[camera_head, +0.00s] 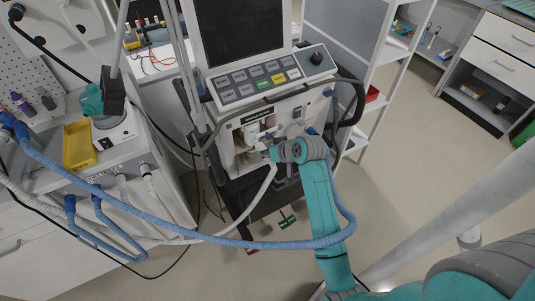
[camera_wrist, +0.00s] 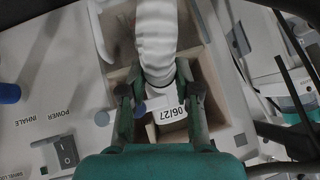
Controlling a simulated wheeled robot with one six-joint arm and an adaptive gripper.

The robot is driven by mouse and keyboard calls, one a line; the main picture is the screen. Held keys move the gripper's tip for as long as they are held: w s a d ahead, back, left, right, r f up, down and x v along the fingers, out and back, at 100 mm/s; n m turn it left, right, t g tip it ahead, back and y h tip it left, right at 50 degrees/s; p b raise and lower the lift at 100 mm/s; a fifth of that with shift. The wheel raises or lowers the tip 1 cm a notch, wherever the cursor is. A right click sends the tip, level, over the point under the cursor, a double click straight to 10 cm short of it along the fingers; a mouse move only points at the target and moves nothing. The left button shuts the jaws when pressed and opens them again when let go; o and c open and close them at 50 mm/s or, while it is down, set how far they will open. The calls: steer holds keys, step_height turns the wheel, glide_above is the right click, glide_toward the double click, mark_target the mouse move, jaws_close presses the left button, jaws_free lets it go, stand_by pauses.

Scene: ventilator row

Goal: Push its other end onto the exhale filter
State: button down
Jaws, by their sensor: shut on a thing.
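My gripper (camera_head: 272,152) is at the open bay in the ventilator's front, below the keypad. In the wrist view its two fingers (camera_wrist: 158,96) are closed on either side of the end of a white corrugated hose (camera_wrist: 157,40). In the head view this hose (camera_head: 262,192) hangs from the gripper and curves down to the left. A white part labelled "06/27" (camera_wrist: 171,113) shows between the fingers, in line with the hose end; it looks like the exhale filter. I cannot tell whether hose and filter touch, as the fingers hide the joint.
The ventilator (camera_head: 272,85) stands in the middle. A blue hose (camera_head: 200,232) loops across the front and rises beside my arm. A left bench holds a yellow tray (camera_head: 79,145) and a white device (camera_head: 115,130).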

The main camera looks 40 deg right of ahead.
steer(key=shift+w+d, duration=0.25)
steer(key=shift+w, duration=0.6)
stand_by(0.8)
steer(key=c, duration=0.7)
jaws_free()
steer(key=shift+c, duration=0.2)
steer(key=v, duration=1.2)
